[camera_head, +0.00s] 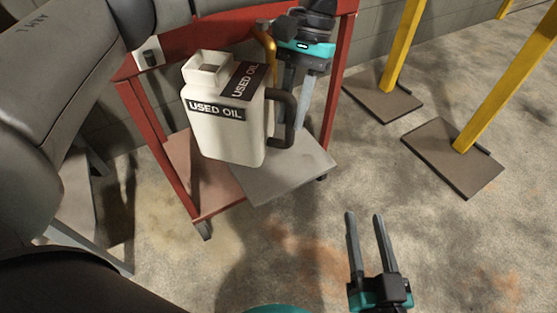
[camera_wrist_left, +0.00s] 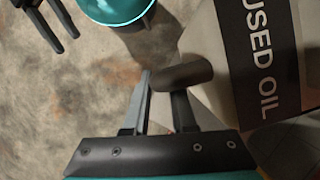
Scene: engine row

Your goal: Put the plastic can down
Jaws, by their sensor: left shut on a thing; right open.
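The plastic can (camera_head: 222,130) is cream white with dark "USED OIL" labels, a square neck and a dark side handle. It looks roughly upright in the head view, in front of the red cart. My left gripper (camera_head: 291,122) points down beside the can and is shut on its dark handle (camera_wrist_left: 182,76), with the fingers on either side of it in the left wrist view. The can's underside is hidden, so I cannot tell whether it touches anything below. My right gripper (camera_head: 364,217) is open and empty above the floor, and also shows in the left wrist view (camera_wrist_left: 47,36).
The red cart (camera_head: 140,115) has a low shelf with a grey panel (camera_head: 290,175) behind and below the can. Yellow posts (camera_head: 404,45) stand on flat base plates (camera_head: 452,155) at the right. The stained concrete floor between is clear. A grey wall runs behind.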

